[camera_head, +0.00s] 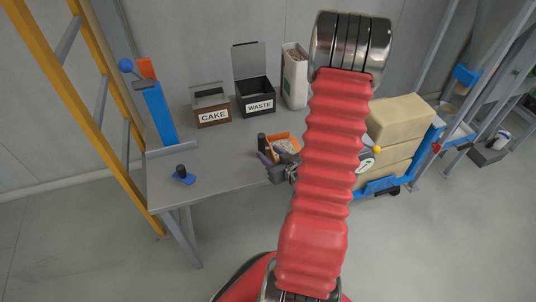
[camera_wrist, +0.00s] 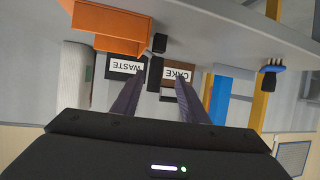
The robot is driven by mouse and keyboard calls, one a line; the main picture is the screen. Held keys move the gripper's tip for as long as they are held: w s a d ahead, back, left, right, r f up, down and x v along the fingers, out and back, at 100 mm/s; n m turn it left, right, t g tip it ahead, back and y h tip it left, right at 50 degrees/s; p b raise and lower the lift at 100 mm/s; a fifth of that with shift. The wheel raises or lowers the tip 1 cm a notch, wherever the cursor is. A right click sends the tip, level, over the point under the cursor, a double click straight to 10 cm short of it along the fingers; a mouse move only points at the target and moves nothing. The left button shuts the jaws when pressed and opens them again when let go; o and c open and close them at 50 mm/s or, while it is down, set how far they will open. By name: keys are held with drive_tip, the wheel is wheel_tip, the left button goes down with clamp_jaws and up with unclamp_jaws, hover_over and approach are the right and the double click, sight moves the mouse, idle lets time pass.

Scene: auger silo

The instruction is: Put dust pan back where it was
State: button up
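The dust pan, which I take to be the orange scoop (camera_head: 286,144) with pale material in it, is at the front right of the grey table in the head view. A dark upright handle (camera_head: 262,141) stands at its left. In the wrist view, which is upside down, the orange pan (camera_wrist: 108,28) is at upper left and the dark handle (camera_wrist: 154,74) hangs between my fingers in the picture. My gripper (camera_wrist: 173,76) is open, with its fingers apart. In the head view my gripper (camera_head: 269,157) is close beside the pan at the table's front edge, partly hidden by my arm.
A CAKE bin (camera_head: 211,116), a WASTE bin (camera_head: 258,104) and a pale tall container (camera_head: 295,80) stand along the back. A blue brush-like tool (camera_head: 183,176) lies front left. A blue post (camera_head: 158,112) and yellow frame (camera_head: 92,95) are left. Sacks (camera_head: 398,118) sit on a cart at right.

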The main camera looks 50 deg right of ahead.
drive_tip(key=shift+w, duration=0.1)
drive_tip(key=w+a+r+n+g, duration=0.1)
drive_tip(key=w+a+r+g, duration=0.15)
drive_tip(key=a+r, duration=0.4)
drive_tip(key=w+a+r+n+g, duration=0.1)
drive_tip(key=w+a+r+g, duration=0.2)
drive_tip(key=r, duration=0.6)
drive_tip(key=s+a+r+y, duration=0.1)
drive_tip(key=s+a+r, duration=0.2)
drive_tip(key=s+a, duration=0.2)
drive_tip(key=s+a+r+n+g+y, duration=0.1)
drive_tip(key=s+a+r, duration=0.3)
drive_tip(key=a, duration=0.6)
drive_tip(key=s+a+r+y, duration=0.2)
drive_tip(key=s+a+r, duration=0.2)
drive_tip(key=a, duration=0.4)
drive_tip(key=shift+s+a+g, duration=0.2)
drive_tip(key=shift+s+g, duration=0.15)
drive_tip(key=shift+s, duration=0.55)
drive_tip(key=shift+d, duration=0.1)
